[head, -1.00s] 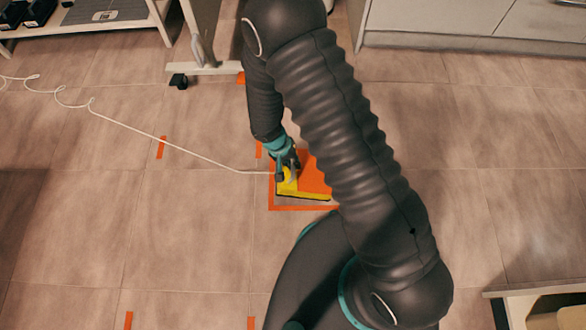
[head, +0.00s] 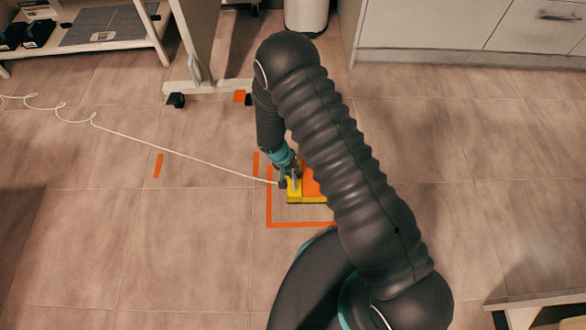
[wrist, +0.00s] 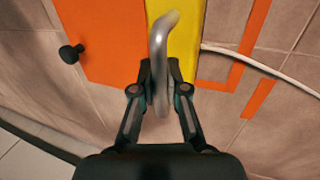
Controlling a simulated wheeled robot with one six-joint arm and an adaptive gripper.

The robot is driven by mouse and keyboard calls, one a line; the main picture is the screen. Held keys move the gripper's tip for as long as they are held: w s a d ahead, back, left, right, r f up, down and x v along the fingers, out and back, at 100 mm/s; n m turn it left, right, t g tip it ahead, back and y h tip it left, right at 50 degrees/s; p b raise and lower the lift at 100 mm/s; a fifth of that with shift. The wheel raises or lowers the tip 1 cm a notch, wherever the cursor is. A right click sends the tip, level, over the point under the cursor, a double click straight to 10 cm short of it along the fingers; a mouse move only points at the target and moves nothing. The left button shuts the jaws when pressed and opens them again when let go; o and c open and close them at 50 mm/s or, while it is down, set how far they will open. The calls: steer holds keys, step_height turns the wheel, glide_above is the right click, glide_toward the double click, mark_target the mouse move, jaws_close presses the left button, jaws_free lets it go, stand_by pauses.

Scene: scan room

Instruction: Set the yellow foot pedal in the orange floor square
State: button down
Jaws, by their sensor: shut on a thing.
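The yellow foot pedal (head: 293,196) has a yellow edge, an orange upper face and a grey metal handle (wrist: 159,45). In the wrist view its yellow part (wrist: 185,45) runs up behind the handle. My gripper (head: 288,179) is shut on the handle, with a finger on each side of it in the wrist view (wrist: 160,72). The orange floor square (head: 268,210) is a taped outline around the pedal. Its left and near edges show with a gap to the pedal; my arm hides the right side. I cannot tell whether the pedal touches the floor.
A white cord (head: 180,156) runs left from the pedal across the floor. Other orange tape marks (head: 158,166) lie nearby. A wheeled stand foot (head: 205,88) is behind, a shelf (head: 100,45) at far left, cabinets (head: 430,25) at back right. Open floor lies left and right.

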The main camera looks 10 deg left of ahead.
steer(key=shift+f, duration=0.2)
steer(key=c, duration=1.2)
jaws_free()
steer(key=shift+r, duration=0.1)
steer(key=v, duration=1.2)
steer(key=shift+p, duration=0.35)
